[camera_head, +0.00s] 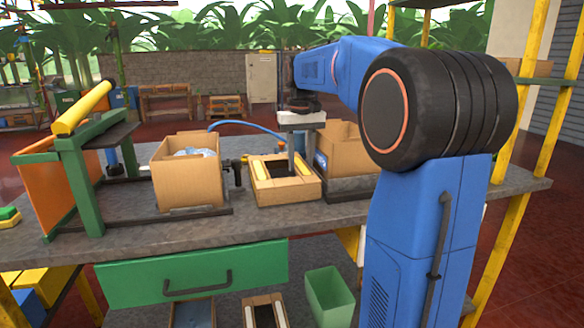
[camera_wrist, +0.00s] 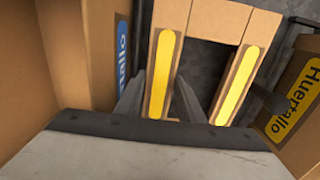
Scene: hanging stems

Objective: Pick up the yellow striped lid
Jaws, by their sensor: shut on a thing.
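The yellow striped lid (camera_head: 308,166) is light cardboard with two yellow stripes along its sides and a dark gap between them. It sits low at the middle of the grey bench in the head view. In the wrist view the lid (camera_wrist: 165,70) fills the middle, its stripes running away from me. My gripper (camera_head: 291,158) points down at the lid, with its wrist above. In the wrist view the gripper (camera_wrist: 172,105) has one finger left of the left stripe and one near the gap. It is shut on the lid; the exact contact is hard to see.
An open cardboard box (camera_head: 187,178) stands left of the lid, and another box (camera_head: 343,145) stands close on its right. A blue hose (camera_head: 245,127) arches behind. A green frame with a yellow bar (camera_head: 82,108) stands at the bench's left. The front bench strip is clear.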

